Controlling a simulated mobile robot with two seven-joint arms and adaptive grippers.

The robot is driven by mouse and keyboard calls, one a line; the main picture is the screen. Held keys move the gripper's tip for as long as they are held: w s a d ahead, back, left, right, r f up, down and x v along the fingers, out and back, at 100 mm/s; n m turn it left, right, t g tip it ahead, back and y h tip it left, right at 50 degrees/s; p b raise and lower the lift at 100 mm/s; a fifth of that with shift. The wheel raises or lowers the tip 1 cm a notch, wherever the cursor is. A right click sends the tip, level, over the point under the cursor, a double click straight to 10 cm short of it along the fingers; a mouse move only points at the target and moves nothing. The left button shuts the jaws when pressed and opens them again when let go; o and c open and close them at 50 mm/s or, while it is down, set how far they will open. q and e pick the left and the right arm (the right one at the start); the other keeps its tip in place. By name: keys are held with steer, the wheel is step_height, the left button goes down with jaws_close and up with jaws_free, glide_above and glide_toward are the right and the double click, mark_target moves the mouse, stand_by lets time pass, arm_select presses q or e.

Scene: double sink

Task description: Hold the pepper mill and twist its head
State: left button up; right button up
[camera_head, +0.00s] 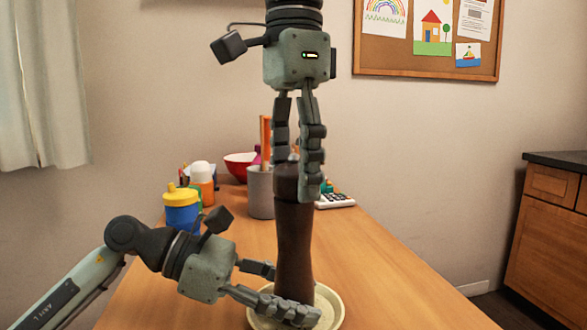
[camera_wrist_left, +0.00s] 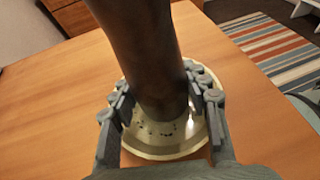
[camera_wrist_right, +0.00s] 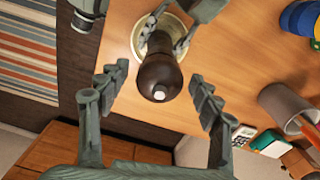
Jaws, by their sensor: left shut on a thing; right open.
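The dark brown pepper mill (camera_head: 294,240) stands upright on a pale round dish (camera_head: 337,310) on the wooden table. My left gripper (camera_head: 292,293) is shut on the mill's lower body, with a finger on either side, as the left wrist view (camera_wrist_left: 160,98) also shows. Small dark specks lie on the dish in that view. My right gripper (camera_head: 296,180) points down from above with its fingers around the mill's head (camera_head: 286,182). In the right wrist view the fingers stand open, with gaps on both sides of the round head (camera_wrist_right: 159,78).
Behind the mill stand a grey cup (camera_head: 261,197) with pencils, a red bowl (camera_head: 239,163) and a white calculator (camera_head: 336,201). A blue cup with a yellow lid (camera_head: 181,213) is at the left edge. The table right of the dish is clear.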

steer(key=c, duration=1.2)
steer(key=shift+o, duration=0.2)
steer(key=m, duration=0.5)
steer(key=shift+m, duration=0.3)
steer(key=m, duration=1.3)
steer(key=shift+m, duration=0.3)
steer(key=m, duration=0.3)
steer(key=shift+m, duration=2.1)
